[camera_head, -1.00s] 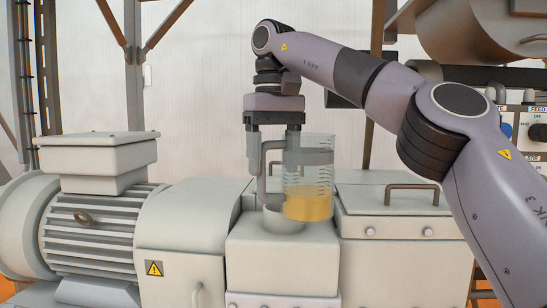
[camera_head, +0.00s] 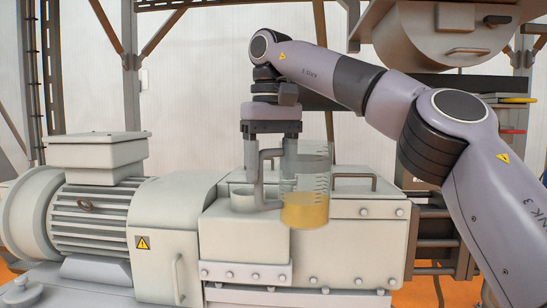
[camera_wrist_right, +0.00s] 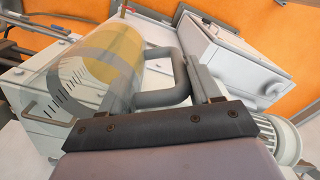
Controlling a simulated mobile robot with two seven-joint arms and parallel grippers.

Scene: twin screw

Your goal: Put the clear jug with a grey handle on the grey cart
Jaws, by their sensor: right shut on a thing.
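The clear jug (camera_head: 305,175) has a grey handle (camera_head: 263,172) and yellow liquid in its lower part. My right gripper (camera_head: 266,178) is shut on the handle from above and holds the jug upright in front of the grey machine. The jug also shows in the right wrist view (camera_wrist_right: 105,65), with the handle (camera_wrist_right: 165,78) running to the gripper (camera_wrist_right: 200,85). Whether the jug's bottom touches the machine cannot be told. The grey cart is not recognisable in these frames. My left gripper is not in view.
A large grey machine (camera_head: 255,240) with a ribbed motor (camera_head: 95,215) fills the middle and left. A round opening (camera_head: 243,200) is on its top beside the jug. A grey drum-like housing (camera_head: 440,40) hangs at the upper right. Orange floor (camera_head: 410,292) shows at lower right.

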